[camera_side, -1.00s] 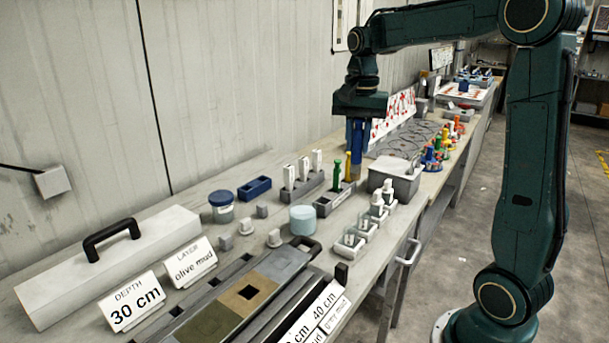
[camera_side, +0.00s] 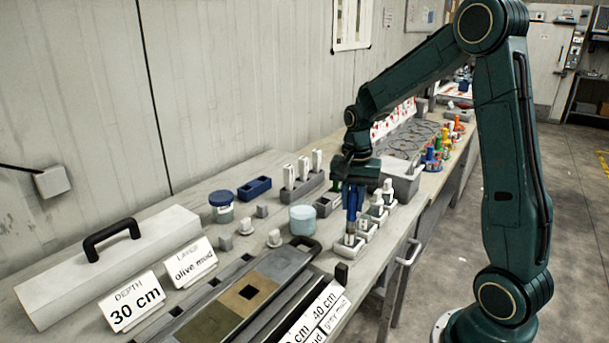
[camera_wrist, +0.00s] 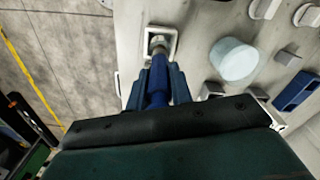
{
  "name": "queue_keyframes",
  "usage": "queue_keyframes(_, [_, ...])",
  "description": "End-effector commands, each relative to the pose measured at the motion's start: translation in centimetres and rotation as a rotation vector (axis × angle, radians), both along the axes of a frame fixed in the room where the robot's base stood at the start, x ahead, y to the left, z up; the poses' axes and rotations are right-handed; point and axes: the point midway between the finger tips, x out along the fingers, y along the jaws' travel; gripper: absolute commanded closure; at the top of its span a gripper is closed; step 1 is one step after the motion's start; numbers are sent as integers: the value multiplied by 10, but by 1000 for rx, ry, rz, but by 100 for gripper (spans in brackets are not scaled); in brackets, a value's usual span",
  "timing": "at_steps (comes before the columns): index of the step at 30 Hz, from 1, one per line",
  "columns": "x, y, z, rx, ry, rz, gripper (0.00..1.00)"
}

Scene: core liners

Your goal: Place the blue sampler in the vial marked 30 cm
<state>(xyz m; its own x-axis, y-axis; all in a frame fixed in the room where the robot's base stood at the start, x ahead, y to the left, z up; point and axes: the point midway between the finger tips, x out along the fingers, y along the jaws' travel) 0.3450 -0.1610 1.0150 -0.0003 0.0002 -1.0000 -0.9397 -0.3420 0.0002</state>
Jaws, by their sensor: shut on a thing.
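My gripper (camera_side: 354,192) is shut on the blue sampler (camera_wrist: 157,82) and points downward over the near end of the row of vials. The sampler hangs upright, and its pale lower end meets the nearest vial (camera_side: 349,241) in its white holder. The wrist view shows the lower end over the same holder (camera_wrist: 174,37). I cannot tell how deep the tip is. Vial markings are too small to read. A card (camera_side: 132,301) reads "DEPTH 30 cm", and another card (camera_side: 190,262) reads "LAYER olive mud".
More white-capped vials (camera_side: 377,206) stand just behind. The core liner (camera_side: 236,307) lies in front. A grey bin (camera_side: 403,182) stands behind the vials.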

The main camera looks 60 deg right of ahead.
Motion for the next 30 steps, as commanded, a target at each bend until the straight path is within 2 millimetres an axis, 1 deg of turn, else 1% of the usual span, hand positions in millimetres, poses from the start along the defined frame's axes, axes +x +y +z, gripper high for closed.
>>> queue_keyframes(10, [0, 0, -9, 0, 0, 0, 100])
queue_keyframes(18, [0, 0, -38, 1, 3, 0, 100])
queue_keyframes(21, [0, 0, -45, 1, 1, 0, 100])
queue_keyframes(30, [0, 0, -46, -1, -1, 0, 100])
